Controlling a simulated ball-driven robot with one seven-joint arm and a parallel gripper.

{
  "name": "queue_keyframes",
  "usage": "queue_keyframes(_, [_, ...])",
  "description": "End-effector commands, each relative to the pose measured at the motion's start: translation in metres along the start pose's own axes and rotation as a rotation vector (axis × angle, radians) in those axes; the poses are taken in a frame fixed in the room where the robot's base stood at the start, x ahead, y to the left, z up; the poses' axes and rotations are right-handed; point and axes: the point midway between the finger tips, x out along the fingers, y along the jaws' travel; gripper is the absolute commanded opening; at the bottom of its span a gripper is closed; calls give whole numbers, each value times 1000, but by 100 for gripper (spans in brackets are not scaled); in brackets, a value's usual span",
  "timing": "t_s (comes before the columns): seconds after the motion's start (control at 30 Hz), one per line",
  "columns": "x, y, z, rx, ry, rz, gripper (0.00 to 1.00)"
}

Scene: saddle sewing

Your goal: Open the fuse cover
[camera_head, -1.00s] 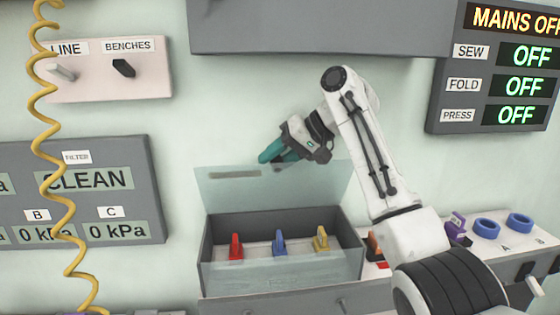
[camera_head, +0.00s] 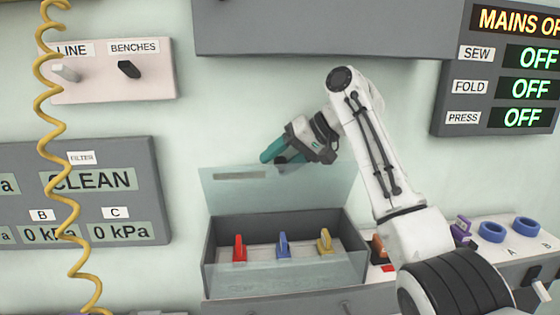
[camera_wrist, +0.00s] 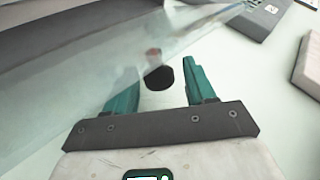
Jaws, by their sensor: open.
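The fuse cover (camera_head: 230,190) is a clear, pale panel standing raised at the back of the grey fuse box (camera_head: 209,262) in the head view. Inside the open box stand a red fuse (camera_head: 239,249), a blue fuse (camera_head: 283,245) and a yellow fuse (camera_head: 325,241). My gripper (camera_head: 273,157) has teal fingers and is at the upper edge of the raised cover. In the wrist view my gripper (camera_wrist: 163,88) has its two fingers apart with nothing held between them. The translucent cover (camera_wrist: 90,65) crosses that view at the upper left. I cannot tell whether a finger touches it.
A grey cabinet (camera_head: 320,30) hangs above my arm. Blue rings (camera_head: 491,232) and a purple part (camera_head: 461,231) are on the shelf at the right. A coiled yellow hose (camera_head: 50,150) hangs at the left.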

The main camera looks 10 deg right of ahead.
Motion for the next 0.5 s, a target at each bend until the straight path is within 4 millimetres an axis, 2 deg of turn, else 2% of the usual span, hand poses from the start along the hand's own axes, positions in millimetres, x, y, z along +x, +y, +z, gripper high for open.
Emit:
queue_keyframes(0.17, [-21,2,0,-2,5,1,55])
queue_keyframes(0.3, [-50,2,0,-2,6,0,55])
queue_keyframes(0.5, [-83,30,17,0,6,0,55])
